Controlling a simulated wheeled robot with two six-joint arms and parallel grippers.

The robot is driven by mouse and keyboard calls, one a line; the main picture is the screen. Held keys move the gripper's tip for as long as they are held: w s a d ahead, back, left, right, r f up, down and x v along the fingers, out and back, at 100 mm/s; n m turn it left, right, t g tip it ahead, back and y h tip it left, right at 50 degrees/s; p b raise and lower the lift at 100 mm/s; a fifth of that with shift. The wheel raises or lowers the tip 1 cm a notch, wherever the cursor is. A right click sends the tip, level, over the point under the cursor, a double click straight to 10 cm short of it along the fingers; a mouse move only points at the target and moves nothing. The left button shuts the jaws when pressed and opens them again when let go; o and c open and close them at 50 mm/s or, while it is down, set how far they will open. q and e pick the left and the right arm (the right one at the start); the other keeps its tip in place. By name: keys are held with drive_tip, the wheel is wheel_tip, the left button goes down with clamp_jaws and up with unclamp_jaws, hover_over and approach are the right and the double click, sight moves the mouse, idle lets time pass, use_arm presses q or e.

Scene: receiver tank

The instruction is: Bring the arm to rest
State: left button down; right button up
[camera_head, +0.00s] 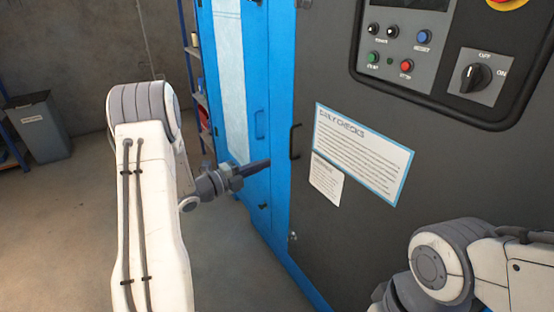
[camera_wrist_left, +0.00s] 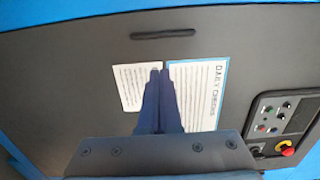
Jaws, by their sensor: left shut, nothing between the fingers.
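My left arm comes in from the left in the head view. Its gripper (camera_head: 258,164) points right, in front of the blue and dark grey cabinet, near the black door handle (camera_head: 295,142). In the left wrist view the gripper's two fingers (camera_wrist_left: 159,75) lie together, shut, with nothing between them. They point toward the cabinet's dark front, over the gap between two paper notices. I cannot tell whether the fingertips touch the cabinet. My right arm shows at the lower right of the head view; its gripper is out of the picture.
The dark cabinet front (camera_head: 400,160) stands close ahead, with a control panel (camera_head: 432,60) and a "Daily Checks" sheet (camera_head: 362,150). A blue door (camera_head: 255,90) is to its left. A grey bin (camera_head: 38,128) stands far left. The concrete floor (camera_head: 70,220) at left is clear.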

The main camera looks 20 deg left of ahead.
use_arm(q)
drive_tip(key=s+d+n+g+y, duration=0.2)
drive_tip(key=d+n+g+y, duration=0.45)
drive_tip(key=d, duration=0.95)
drive_tip(key=s+d+n+g+y, duration=0.1)
drive_tip(key=s+d+n+g, duration=0.2)
drive_tip(key=s, duration=0.8)
drive_tip(key=s+d+n+g, duration=0.3)
drive_tip(key=s+n, duration=0.1)
drive_tip(key=s, duration=0.8)
drive_tip(key=s+d+n+g+y, duration=0.1)
drive_tip(key=s+d+n+g, duration=0.2)
drive_tip(key=s, duration=0.8)
wheel_tip(320, 180, up, 23)
drive_tip(key=p, duration=2.3)
drive_tip(key=shift+w, duration=0.45)
drive_tip(key=shift+a+n, duration=0.1)
drive_tip(key=shift+n, duration=0.15)
